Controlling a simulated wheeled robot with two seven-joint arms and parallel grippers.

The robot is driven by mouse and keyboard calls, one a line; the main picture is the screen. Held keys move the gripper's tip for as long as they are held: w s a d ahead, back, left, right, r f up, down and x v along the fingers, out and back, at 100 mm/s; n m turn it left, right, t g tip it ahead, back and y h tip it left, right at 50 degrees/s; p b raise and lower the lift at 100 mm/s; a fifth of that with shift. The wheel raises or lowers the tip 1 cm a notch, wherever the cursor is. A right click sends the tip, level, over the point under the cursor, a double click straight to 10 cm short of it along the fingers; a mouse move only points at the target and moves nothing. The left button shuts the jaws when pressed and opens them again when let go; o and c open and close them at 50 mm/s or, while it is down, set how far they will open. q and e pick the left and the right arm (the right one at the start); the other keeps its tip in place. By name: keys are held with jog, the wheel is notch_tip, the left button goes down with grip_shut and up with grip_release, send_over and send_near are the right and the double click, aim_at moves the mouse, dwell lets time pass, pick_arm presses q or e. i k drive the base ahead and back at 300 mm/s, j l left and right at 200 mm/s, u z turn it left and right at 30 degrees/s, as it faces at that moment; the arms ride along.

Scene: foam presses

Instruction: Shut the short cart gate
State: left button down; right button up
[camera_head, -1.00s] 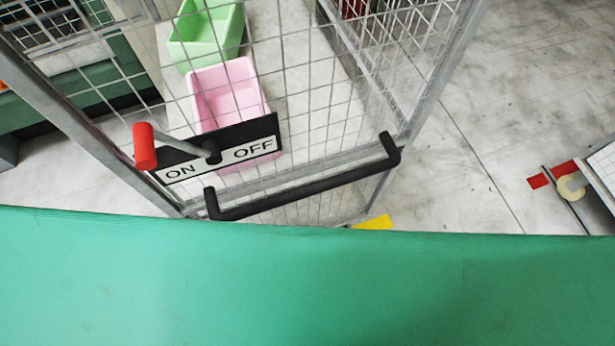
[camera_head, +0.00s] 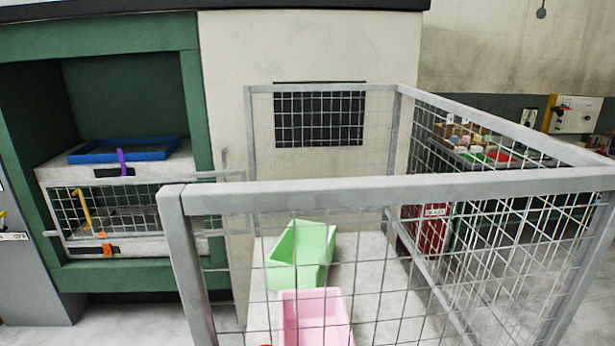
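A grey wire-mesh cart (camera_head: 390,188) fills the lower right of the head view. Its near, right and far sides are meshed. Its left side shows no full-height panel, only a low mesh panel (camera_head: 140,182) reaching out to the left, across the front of the green cabinet. This low panel looks like the short gate, standing open; its hinge is hard to make out. Neither of my grippers is in view.
A green bin (camera_head: 302,255) and a pink bin (camera_head: 316,318) stand inside the cart. The green cabinet (camera_head: 125,40) holds a blue tray (camera_head: 125,150). A bench with small items (camera_head: 480,145) stands beyond the cart's right side. Floor shows at lower left.

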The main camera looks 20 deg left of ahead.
aim_at(45, 186)
jog(key=k+j, duration=0.1)
jog(key=j, duration=0.3)
jog(key=k+j, duration=0.1)
jog(key=j, duration=0.7)
jog(key=k+j+z, duration=0.1)
jog(key=j, duration=0.25)
jog(key=k+j, duration=0.15)
jog(key=j, duration=0.25)
jog(key=k+j, duration=0.1)
jog(key=j, duration=0.3)
jog(key=i+j, duration=0.1)
jog(key=j, duration=0.55)
jog(key=i+j+z, duration=0.1)
jog(key=j, duration=0.5)
jog(key=i+j, duration=0.15)
jog(key=j, duration=0.5)
jog(key=i+j, duration=0.1)
jog(key=j, duration=0.5)
jog(key=i+j+z, duration=0.1)
jog(key=j, duration=0.55)
